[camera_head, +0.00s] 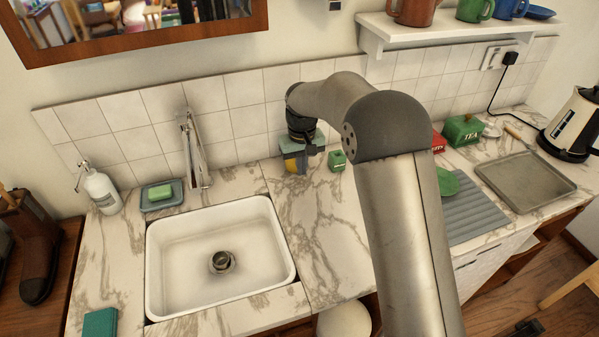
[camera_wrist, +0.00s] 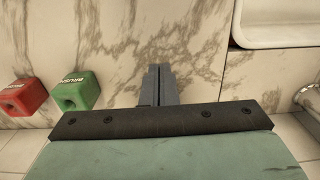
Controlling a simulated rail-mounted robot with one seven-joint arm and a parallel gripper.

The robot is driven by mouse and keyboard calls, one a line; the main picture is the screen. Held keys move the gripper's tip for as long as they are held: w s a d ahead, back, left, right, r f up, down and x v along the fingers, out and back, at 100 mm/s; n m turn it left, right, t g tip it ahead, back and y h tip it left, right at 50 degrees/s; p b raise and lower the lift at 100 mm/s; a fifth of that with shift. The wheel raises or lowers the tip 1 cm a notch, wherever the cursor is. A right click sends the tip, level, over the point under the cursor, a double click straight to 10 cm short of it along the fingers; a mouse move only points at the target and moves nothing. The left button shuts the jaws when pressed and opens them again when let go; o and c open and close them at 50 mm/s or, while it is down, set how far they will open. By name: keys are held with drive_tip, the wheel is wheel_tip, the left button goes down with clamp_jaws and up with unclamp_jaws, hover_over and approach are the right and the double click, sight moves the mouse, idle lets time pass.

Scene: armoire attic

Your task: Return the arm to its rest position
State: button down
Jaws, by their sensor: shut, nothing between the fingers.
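My arm reaches from the lower right of the head view over the counter, bent at a grey elbow, with its end near the tiled wall behind the sink's right side. My gripper (camera_head: 312,149) points down there, small and partly hidden by my wrist. In the wrist view my gripper's fingers (camera_wrist: 160,72) are together with nothing between them, over bare marble. A green block marked BRUSH (camera_wrist: 75,91) and a red block (camera_wrist: 22,97) stand left of the fingers, apart from them. The green block (camera_head: 337,160) also shows in the head view.
The white sink (camera_head: 160,265) is left of my gripper, with a tap (camera_head: 193,150) behind it. A yellow and blue thing (camera_head: 293,164) is close by my gripper. A wall shelf (camera_head: 450,31) with mugs, a tray (camera_head: 525,182) and a kettle (camera_head: 572,125) are at right.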

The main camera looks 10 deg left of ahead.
wheel_tip(320, 180, up, 7)
drive_tip(key=shift+b, duration=0.3)
